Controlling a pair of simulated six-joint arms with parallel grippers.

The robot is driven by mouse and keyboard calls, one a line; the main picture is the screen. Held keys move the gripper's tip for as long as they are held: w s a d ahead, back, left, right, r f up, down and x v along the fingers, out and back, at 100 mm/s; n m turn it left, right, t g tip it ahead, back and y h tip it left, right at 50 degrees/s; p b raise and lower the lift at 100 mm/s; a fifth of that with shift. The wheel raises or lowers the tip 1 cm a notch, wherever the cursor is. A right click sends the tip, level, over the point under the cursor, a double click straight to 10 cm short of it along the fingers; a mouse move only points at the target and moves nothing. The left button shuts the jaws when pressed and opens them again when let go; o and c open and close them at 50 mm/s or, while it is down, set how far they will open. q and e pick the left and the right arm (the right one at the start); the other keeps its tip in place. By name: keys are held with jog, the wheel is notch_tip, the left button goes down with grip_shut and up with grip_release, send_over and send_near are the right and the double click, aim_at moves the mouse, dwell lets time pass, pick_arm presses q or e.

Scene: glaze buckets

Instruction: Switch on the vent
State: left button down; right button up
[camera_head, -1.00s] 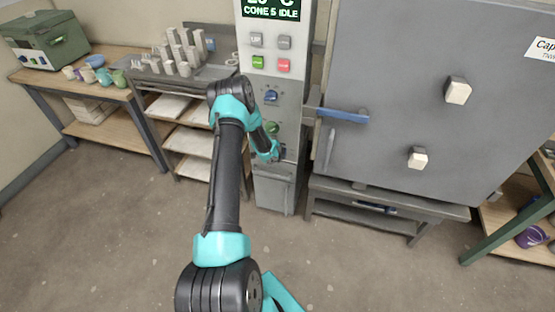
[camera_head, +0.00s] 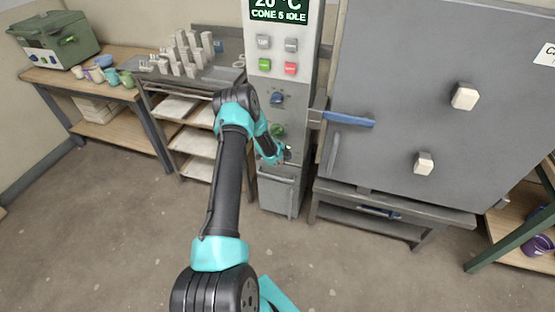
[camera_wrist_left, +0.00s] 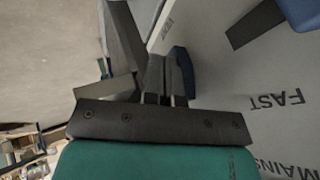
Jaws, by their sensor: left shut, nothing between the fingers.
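The grey control column (camera_head: 285,105) stands left of the kiln. It carries a lit display, several square buttons, a blue knob (camera_head: 277,99) and a green knob (camera_head: 277,131). My left gripper (camera_head: 286,157) is at the lower part of this column, below the green knob. It also shows in the left wrist view (camera_wrist_left: 164,75), shut and empty. There a dark blue switch part (camera_wrist_left: 184,72) sits right beside the fingers, close to a small label that seems to read VENT. I cannot tell whether they touch. The switch is mostly hidden in the head view. My right gripper is out of view.
The grey kiln (camera_head: 420,90) with its blue door handle (camera_head: 348,119) stands right of the column. A shelf rack (camera_head: 195,140) and a wooden bench (camera_head: 125,90) with cups stand at the left. The concrete floor in front is clear.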

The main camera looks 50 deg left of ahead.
pick_arm(q)
jog(key=shift+w, duration=0.1)
jog(key=shift+d+r, duration=0.1)
jog(key=shift+r, duration=0.2)
jog(key=shift+r, duration=0.6)
jog(key=s+d+r, duration=0.1)
jog(key=s+r, duration=0.7)
jog(key=s, duration=0.2)
jog(key=shift+d, duration=0.2)
jog(key=shift+w+a+g, duration=0.25)
jog(key=shift+w+g, duration=0.15)
dwell(0.6)
